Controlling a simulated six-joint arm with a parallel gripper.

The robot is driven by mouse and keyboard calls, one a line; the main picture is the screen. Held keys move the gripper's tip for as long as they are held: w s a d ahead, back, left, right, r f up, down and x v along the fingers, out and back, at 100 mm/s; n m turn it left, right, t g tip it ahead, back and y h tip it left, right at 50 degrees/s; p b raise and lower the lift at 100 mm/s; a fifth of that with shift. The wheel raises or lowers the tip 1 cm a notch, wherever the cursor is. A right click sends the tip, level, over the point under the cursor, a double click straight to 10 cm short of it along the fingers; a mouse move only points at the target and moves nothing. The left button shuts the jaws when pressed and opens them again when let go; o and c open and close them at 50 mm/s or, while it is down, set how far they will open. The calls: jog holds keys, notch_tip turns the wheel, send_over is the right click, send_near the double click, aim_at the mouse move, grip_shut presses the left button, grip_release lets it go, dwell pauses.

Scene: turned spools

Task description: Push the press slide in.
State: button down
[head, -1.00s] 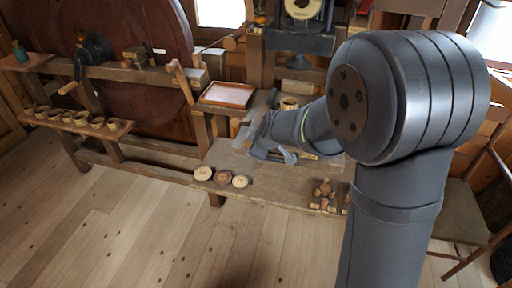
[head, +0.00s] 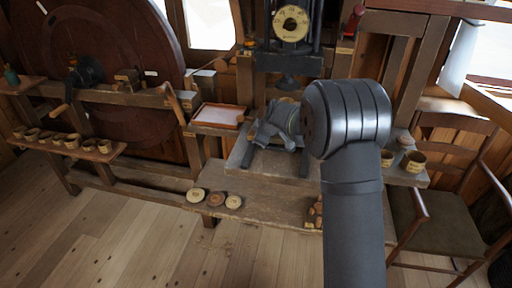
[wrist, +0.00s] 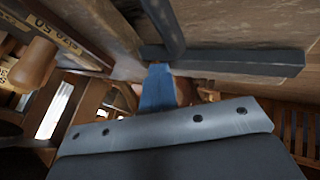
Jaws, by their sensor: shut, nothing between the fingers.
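The press (head: 291,60) stands at the back of the bench, with a round cream dial (head: 291,22) and a dark ram pointing down. Under it is a low wooden board (head: 236,160) with dark bars along it, which looks like the press slide; my arm hides much of it. My gripper (head: 266,136) is over this board, below the ram. In the wrist view my closed fingers (wrist: 158,88) reach toward a dark crossbar (wrist: 230,62) joined to a rod on the wood. I cannot tell whether they touch it.
A tray (head: 219,115) with a reddish rim lies left of the press. Several round wooden discs (head: 215,199) sit on the bench's front left. Small cups (head: 413,161) stand at the right, near a chair (head: 440,215). A wheel lathe (head: 110,75) fills the left.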

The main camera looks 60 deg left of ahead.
jog(key=shift+w+a, duration=0.6)
jog(key=shift+a, duration=0.05)
jog(key=shift+w+a+r, duration=0.1)
jog(key=shift+w+a, duration=0.05)
jog(key=shift+w, duration=0.05)
jog(key=shift+s+d, duration=0.3)
jog(key=shift+s, duration=0.05)
jog(key=shift+s+d, duration=1.1)
jog(key=v, duration=1)
jog(key=shift+s+d, duration=0.1)
